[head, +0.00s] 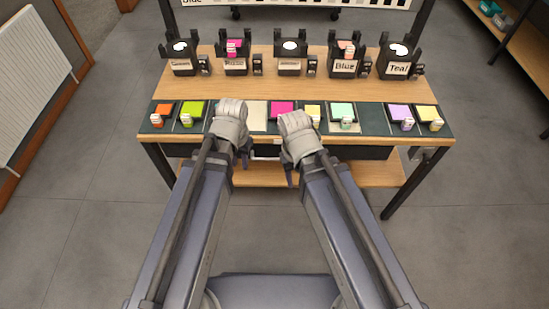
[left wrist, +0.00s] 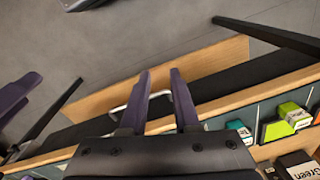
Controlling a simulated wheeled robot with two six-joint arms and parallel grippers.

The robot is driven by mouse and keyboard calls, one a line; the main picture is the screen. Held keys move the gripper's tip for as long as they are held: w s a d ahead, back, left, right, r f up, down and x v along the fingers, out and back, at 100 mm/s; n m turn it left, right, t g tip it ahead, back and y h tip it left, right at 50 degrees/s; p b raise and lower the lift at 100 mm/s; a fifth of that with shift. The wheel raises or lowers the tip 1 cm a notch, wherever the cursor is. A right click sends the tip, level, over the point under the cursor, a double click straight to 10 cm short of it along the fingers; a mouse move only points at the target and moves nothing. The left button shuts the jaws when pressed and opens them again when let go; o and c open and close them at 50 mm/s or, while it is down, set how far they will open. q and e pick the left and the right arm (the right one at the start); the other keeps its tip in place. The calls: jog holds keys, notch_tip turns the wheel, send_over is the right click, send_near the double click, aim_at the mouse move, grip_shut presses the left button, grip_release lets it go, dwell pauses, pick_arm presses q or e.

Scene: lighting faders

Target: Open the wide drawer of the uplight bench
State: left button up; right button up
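The uplight bench (head: 220,68) has a wooden top. The wide drawer (head: 350,153) shows as a dark front under its front edge and looks shut. Its pale bar handle (head: 266,157) lies between my two grippers; it also shows in the left wrist view (left wrist: 160,94). My left gripper (head: 243,160) is at the handle's left part. In the left wrist view its two purple fingers (left wrist: 162,95) are apart, with part of the bar seen between them; I cannot tell whether they touch it. My right gripper (head: 289,178) is near the handle's right end, its fingers mostly hidden.
Several coloured gel pieces, such as a pink one (head: 283,109), lie along a dark front strip (head: 375,121). Several black labelled lamps, such as Teal (head: 397,63), stand behind. A lower wooden shelf (head: 365,173) is under the drawer. The floor in front is clear.

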pick_arm(q)
jog(key=w+d+f+m+b, duration=0.1)
jog(key=w+f+m+b, duration=0.2)
jog(key=w+f+m, duration=0.15)
jog(key=m+t, duration=0.2)
jog(key=m, duration=0.8)
send_near(275, 158)
jog(key=shift+w+a+b, duration=0.15)
jog(key=shift+b, duration=0.25)
jog(key=shift+f, duration=0.2)
jog(key=b+x, duration=0.7)
jog(key=shift+f+b, duration=0.3)
jog(key=shift+b, duration=0.05)
grip_shut()
